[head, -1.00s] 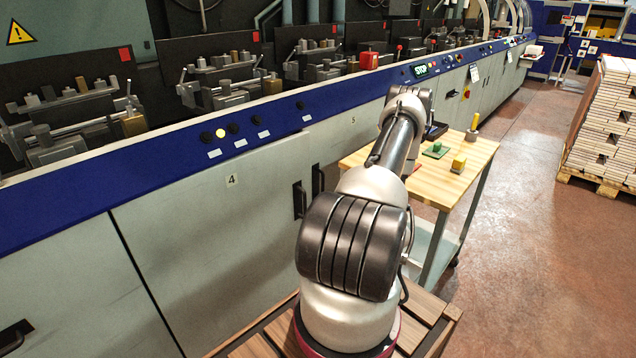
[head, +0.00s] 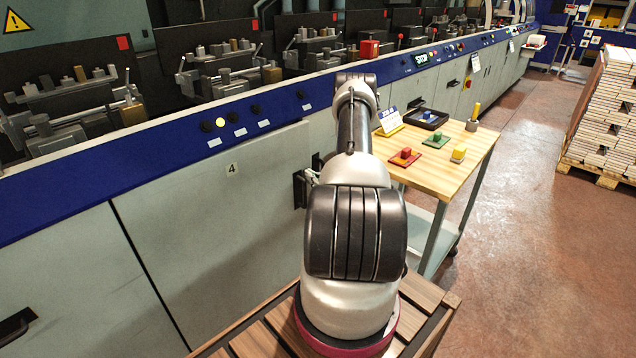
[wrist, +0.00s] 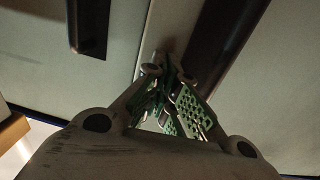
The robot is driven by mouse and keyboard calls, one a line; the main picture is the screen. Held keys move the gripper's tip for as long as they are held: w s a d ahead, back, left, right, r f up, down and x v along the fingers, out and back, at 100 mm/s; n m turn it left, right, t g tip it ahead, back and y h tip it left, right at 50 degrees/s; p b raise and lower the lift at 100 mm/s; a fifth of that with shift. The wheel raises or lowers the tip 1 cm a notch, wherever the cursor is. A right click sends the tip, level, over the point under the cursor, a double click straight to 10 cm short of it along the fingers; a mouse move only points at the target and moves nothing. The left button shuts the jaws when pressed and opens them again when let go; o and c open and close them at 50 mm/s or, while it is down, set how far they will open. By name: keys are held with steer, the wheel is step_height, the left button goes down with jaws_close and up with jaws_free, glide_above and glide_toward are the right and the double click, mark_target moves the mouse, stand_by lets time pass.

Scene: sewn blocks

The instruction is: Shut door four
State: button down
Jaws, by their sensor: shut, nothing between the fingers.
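Door four (head: 215,225) is the pale grey panel marked 4 in the head view. Its right edge appears to stand slightly out from the cabinet front. A dark handle (head: 299,188) sits near that edge. In the wrist view, my gripper (wrist: 168,72) is shut and empty, its green-padded fingers together at a pale upright strip beside a dark gap. A dark handle (wrist: 88,25) is to the left of the fingers, apart from them. I cannot tell whether the fingertips touch the door. In the head view my arm hides most of the gripper.
The floor between is clear.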

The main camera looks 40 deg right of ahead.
steer(key=shift+w, duration=0.3)
